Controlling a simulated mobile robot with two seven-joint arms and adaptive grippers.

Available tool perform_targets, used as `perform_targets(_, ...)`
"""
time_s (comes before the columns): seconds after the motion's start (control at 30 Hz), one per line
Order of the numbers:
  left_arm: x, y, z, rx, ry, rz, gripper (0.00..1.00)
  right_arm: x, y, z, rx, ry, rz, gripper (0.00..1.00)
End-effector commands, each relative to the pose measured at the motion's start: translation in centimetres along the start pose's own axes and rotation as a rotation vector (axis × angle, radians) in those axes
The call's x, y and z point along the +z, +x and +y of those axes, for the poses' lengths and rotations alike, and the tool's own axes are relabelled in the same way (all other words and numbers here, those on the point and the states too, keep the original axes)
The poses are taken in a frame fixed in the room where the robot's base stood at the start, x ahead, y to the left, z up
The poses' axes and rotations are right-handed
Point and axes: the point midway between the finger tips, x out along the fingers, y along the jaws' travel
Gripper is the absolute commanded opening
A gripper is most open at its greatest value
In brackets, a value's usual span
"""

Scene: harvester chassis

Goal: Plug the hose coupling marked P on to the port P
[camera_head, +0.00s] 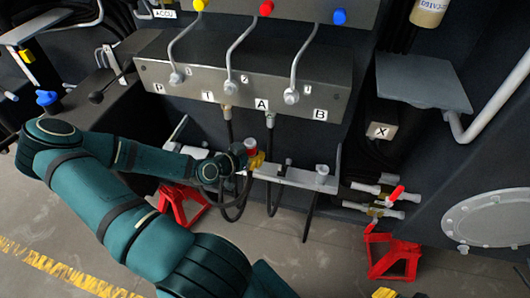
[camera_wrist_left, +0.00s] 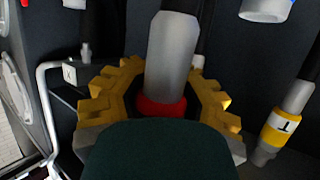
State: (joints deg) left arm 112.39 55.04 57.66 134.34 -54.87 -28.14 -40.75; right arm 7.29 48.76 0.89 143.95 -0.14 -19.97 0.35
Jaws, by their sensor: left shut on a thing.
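My left gripper (camera_head: 254,161) has its yellow fingers shut on a hose coupling (camera_head: 251,145) with a red band, at the left part of the grey holder rail. In the left wrist view the coupling (camera_wrist_left: 172,55) is a grey cylinder with the red band low between the fingers (camera_wrist_left: 165,98). No letter on it is readable. I cannot tell whether it is clear of the rail. The label P (camera_head: 158,87) is on the left of the grey valve block (camera_head: 205,82); the port P itself is not clearly visible. My right gripper is out of view.
The holder rail (camera_head: 295,175) carries another coupling (camera_head: 322,170) at its right. Black hoses hang from below labels T (camera_head: 207,96) and A (camera_head: 262,104). A coupling marked T (camera_wrist_left: 283,125) shows in the wrist view. Red stands (camera_head: 393,257) are on the floor.

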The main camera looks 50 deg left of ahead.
Motion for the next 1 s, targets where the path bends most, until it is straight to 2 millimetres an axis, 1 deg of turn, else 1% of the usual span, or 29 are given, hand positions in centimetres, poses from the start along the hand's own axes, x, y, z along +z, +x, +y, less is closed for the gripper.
perform_targets(0.03, -0.1, -0.3, -0.5, -0.003, 0.000, 0.002, 0.00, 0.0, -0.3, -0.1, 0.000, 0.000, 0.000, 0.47)
perform_targets(0.3, 0.5, -1.7, -2.7, -0.004, 0.000, 0.001, 0.00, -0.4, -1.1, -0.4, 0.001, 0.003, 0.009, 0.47)
perform_targets(1.0, 1.8, -5.0, -8.2, -0.004, 0.005, -0.003, 0.00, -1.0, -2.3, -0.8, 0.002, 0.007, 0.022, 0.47)
